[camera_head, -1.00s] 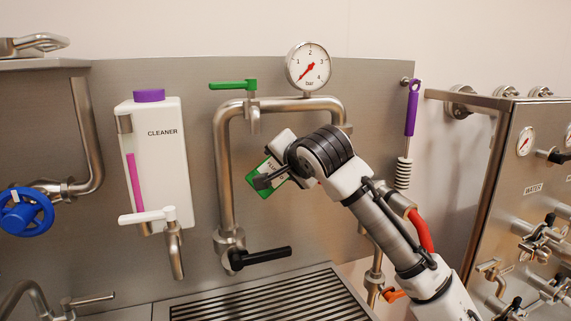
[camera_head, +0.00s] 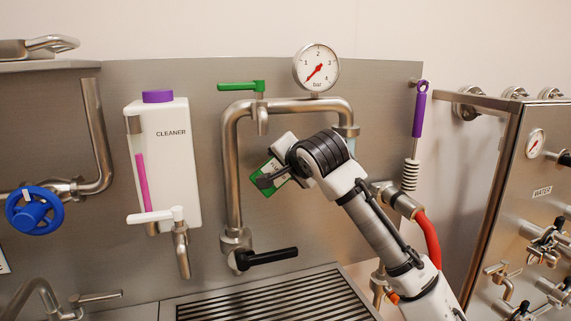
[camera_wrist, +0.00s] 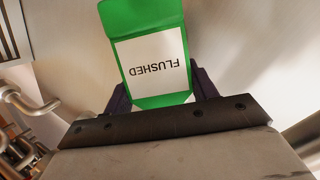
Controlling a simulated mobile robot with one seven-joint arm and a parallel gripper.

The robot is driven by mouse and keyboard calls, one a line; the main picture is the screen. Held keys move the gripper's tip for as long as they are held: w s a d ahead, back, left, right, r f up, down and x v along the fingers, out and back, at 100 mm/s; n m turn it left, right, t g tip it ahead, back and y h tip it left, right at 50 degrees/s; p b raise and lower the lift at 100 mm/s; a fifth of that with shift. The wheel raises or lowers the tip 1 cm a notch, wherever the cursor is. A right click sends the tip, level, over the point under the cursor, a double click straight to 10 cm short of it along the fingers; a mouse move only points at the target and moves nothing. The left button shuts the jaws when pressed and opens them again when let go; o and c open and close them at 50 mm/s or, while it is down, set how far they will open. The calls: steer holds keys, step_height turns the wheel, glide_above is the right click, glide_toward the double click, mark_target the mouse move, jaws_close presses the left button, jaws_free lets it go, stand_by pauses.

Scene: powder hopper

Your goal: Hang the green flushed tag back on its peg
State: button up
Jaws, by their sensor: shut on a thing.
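The green tag (camera_wrist: 150,62) has a white label reading FLUSHED, which shows upside down in the wrist view. My gripper (camera_wrist: 160,92) is shut on the tag's near end, and the tag sticks out beyond the fingers. In the head view the tag (camera_head: 272,184) is partly hidden by my gripper (camera_head: 270,178). The tag is held up in front of the steel back panel, inside the bend of the pipe. I cannot make out the peg in either view.
The bent pipe (camera_head: 232,170) with a pressure gauge (camera_head: 317,67) and green-handled valve (camera_head: 241,87) surrounds my gripper. A black lever (camera_head: 272,256) lies below. The CLEANER bottle (camera_head: 172,175) hangs to the left; a purple-handled brush (camera_head: 420,110) hangs to the right.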

steer(key=o, duration=1.1)
steer(key=shift+c, duration=0.2)
